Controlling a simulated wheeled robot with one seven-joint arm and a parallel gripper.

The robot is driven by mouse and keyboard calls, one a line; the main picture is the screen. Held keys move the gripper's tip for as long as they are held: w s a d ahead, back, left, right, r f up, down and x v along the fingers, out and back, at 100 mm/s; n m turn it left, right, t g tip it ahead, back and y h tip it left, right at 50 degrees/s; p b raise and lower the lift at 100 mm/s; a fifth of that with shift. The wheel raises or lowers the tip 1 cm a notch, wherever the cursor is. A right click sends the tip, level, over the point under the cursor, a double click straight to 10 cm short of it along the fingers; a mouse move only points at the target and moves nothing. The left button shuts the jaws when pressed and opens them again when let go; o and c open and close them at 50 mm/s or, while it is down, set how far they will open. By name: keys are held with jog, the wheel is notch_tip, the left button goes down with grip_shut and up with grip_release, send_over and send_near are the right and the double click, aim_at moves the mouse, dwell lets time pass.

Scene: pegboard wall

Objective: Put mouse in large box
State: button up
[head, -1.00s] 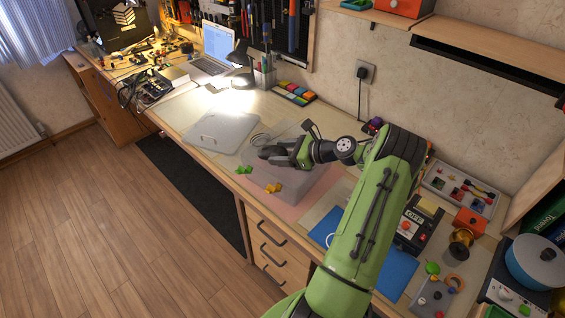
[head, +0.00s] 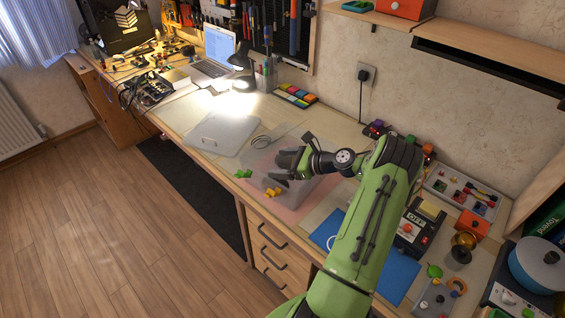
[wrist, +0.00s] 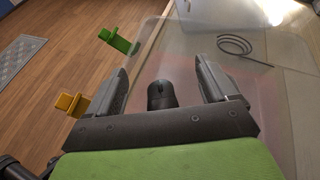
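The large box is a see-through plastic box (head: 303,193) on the bench, with a green clip (head: 243,173) and a yellow-orange clip (head: 273,191) on its near side. The box fills much of the wrist view (wrist: 188,38). My gripper (head: 282,167) is above the box. In the wrist view, my gripper (wrist: 168,82) is open, its two fingers well apart. The dark mouse (wrist: 162,95) shows between and below the fingers, with a gap on both sides. It appears within the box's outline; its exact height is unclear. My gripper hides the mouse in the head view.
A grey flat lid (head: 222,133) lies left of the box, with a coiled cable (wrist: 250,45) nearby. A lamp (head: 243,75), laptop (head: 212,60) and pen holder stand behind. A blue mat (head: 395,272) and electronic devices fill the right of the bench.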

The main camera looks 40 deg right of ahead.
jog(key=r+p+v, duration=0.1)
jog(key=p+v, duration=0.1)
jog(key=v, duration=1.1)
jog(key=w+a+r+n+g, duration=0.25)
jog(key=a+n, duration=0.25)
jog(key=a, duration=0.3)
jog(key=w+a+r+n+g+h, duration=0.1)
jog(key=w+a+r+n+g, duration=0.15)
jog(key=a+r+n, duration=0.4)
jog(key=w+a+r+n+g, duration=0.1)
jog(key=w+a+n+g, duration=0.2)
jog(key=a, duration=0.6)
jog(key=s+a+r+n+h, duration=0.3)
jog(key=s+a+r+n, duration=0.2)
jog(key=s+a+n, duration=0.55)
jog(key=s+a+n+t, duration=0.1)
jog(key=s+a+n, duration=0.1)
jog(key=s+n, duration=0.3)
jog(key=s, duration=0.4)
jog(key=shift+s+r+h, duration=0.2)
jog(key=shift+s+h, duration=0.2)
